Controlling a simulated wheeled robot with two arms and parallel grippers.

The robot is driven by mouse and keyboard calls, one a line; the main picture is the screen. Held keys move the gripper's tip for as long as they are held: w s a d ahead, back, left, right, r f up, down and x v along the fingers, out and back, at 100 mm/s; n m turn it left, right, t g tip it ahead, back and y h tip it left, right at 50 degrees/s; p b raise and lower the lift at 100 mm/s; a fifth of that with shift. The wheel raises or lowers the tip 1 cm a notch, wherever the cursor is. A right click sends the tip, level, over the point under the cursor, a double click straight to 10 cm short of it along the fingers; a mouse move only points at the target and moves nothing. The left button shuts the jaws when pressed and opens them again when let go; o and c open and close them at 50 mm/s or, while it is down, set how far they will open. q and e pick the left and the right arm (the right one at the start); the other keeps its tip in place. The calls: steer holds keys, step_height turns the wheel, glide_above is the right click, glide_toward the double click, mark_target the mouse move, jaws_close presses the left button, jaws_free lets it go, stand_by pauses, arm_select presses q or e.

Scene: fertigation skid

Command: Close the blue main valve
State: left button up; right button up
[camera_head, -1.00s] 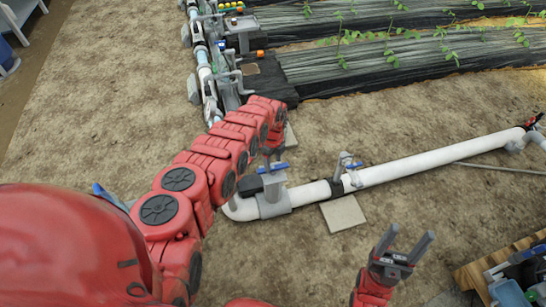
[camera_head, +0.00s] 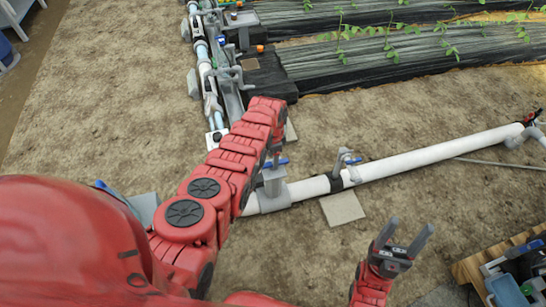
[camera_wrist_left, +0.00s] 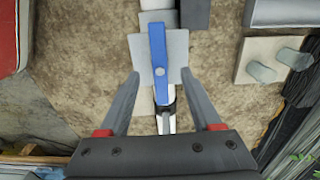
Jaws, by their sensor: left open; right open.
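The blue valve handle (camera_head: 275,162) tops a grey valve body (camera_head: 273,190) on the white pipe. In the left wrist view the handle (camera_wrist_left: 157,45) lies in line with the pipe. My left gripper (camera_wrist_left: 161,74) is open, with one finger on each side of the handle and a gap to both. In the head view my red left arm hides most of that gripper and the pipe's left end. My right gripper (camera_head: 407,232) is open and empty, apart from the pipe at the lower right.
Crates with tools (camera_head: 515,275) stand at lower right.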

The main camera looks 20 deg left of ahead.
stand_by(0.3)
arm_select(q)
step_height(320, 180, down, 5)
steer(key=b, duration=0.4)
steer(key=shift+r, duration=0.2)
steer(key=shift+s+r, duration=0.1)
jaws_close()
jaws_free()
steer(key=shift+s, duration=0.1)
